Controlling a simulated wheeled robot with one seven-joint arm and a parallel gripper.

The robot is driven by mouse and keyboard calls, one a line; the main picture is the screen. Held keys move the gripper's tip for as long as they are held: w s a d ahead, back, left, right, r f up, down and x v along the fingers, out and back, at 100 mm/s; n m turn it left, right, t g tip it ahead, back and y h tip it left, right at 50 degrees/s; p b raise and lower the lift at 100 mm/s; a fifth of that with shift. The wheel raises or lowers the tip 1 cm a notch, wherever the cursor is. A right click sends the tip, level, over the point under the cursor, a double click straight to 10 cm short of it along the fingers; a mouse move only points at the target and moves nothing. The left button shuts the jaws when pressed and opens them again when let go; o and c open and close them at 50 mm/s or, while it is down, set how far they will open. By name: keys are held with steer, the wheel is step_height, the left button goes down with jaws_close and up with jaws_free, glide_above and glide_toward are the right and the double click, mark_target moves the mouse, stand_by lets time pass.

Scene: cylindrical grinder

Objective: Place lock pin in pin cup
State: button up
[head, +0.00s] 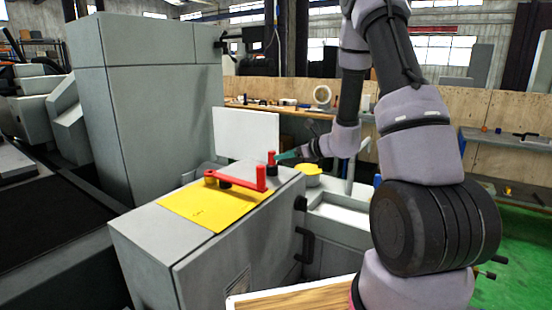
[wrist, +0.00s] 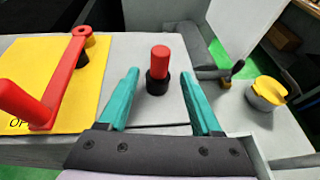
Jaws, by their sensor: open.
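A red pin with a black lower part (wrist: 158,66), which looks like the lock pin, stands upright on the grey machine top; it also shows in the head view (head: 271,158). My gripper (wrist: 159,76) is open, with its teal fingers to either side of the pin in the wrist view and apart from it. In the head view my gripper (head: 287,155) is just right of the pin. A yellow-rimmed round cup (wrist: 266,92), apparently the pin cup, is to the right, and it shows in the head view (head: 312,170). Its inside is hard to make out.
A red crank lever (wrist: 62,75) with an upright handle lies over a yellow plate (head: 190,208) left of the pin. A white panel (head: 245,135) stands behind. A small dark-and-brass part (wrist: 232,72) is between pin and cup. The grey top around the pin is clear.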

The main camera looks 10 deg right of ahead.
steer(key=s+a+r+n+g+y, duration=0.1)
steer(key=s+a+r+n+g, duration=0.2)
steer(key=s+r+n, duration=0.5)
steer(key=s+a+r+n+g+y, duration=0.1)
steer(key=s+a+r+n+g, duration=0.3)
steer(key=s+r, duration=0.5)
steer(key=s+d+r+n+t+h, duration=0.1)
steer(key=s+d+r+n+h, duration=0.2)
steer(key=s+n, duration=0.3)
steer(key=s+d+r+n+t+h, duration=0.2)
steer(key=s+d+n+h, duration=0.3)
steer(key=s, duration=0.4)
steer(key=shift+d+r+n, duration=0.35)
steer(key=shift+r+n, duration=0.25)
steer(key=shift+n, duration=0.2)
